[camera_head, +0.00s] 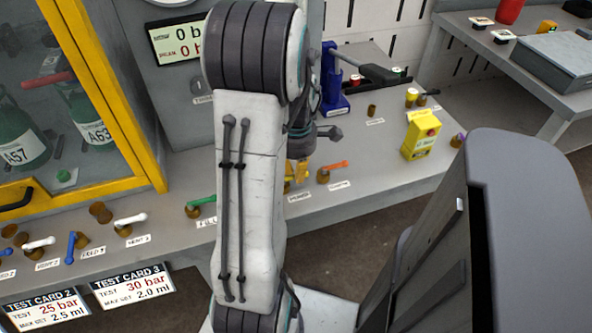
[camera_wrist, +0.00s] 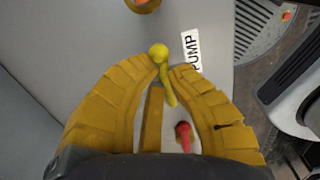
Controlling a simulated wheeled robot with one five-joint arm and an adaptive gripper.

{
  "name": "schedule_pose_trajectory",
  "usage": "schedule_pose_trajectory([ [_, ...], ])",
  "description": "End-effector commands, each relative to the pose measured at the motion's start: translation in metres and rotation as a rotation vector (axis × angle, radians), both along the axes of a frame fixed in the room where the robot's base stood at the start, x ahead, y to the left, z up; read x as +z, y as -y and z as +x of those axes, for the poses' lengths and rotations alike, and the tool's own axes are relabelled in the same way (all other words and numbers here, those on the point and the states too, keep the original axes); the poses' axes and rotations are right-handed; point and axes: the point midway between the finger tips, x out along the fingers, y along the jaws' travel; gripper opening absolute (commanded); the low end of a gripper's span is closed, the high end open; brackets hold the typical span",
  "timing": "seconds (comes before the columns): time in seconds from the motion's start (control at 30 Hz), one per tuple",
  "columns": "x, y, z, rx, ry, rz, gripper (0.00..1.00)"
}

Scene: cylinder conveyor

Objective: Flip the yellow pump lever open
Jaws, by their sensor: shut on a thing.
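The yellow pump lever (camera_wrist: 168,88) shows in the wrist view beside the PUMP label (camera_wrist: 191,50). It has a round ball end and a thin stem. My gripper (camera_wrist: 169,70) has its yellow fingers closed in on both sides of the lever, with the ball just beyond the fingertips. The lower part of the lever is partly hidden between the fingers. In the head view my arm covers most of this spot; only bits of my yellow gripper (camera_head: 297,174) show low over the bench, and I cannot make out the lever there.
A red-tipped part (camera_wrist: 184,136) lies between my fingers, lower in the wrist view. An orange lever (camera_head: 334,166) stands right of my arm. A green lever (camera_head: 202,201) is to the left. A yellow box (camera_head: 421,134) with a red button stands further right on the bench.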

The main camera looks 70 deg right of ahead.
Motion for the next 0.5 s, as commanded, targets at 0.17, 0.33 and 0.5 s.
schedule_pose_trajectory([
  [0.17,-0.0024,-0.001,-0.0001,-0.001,-0.001,0.004,0.0],
  [0.33,-0.003,-0.0019,-0.0009,-0.026,0.0,0.006,0.0],
  [0.5,-0.0035,-0.0043,-0.0028,-0.105,0.0,0.006,0.0],
])
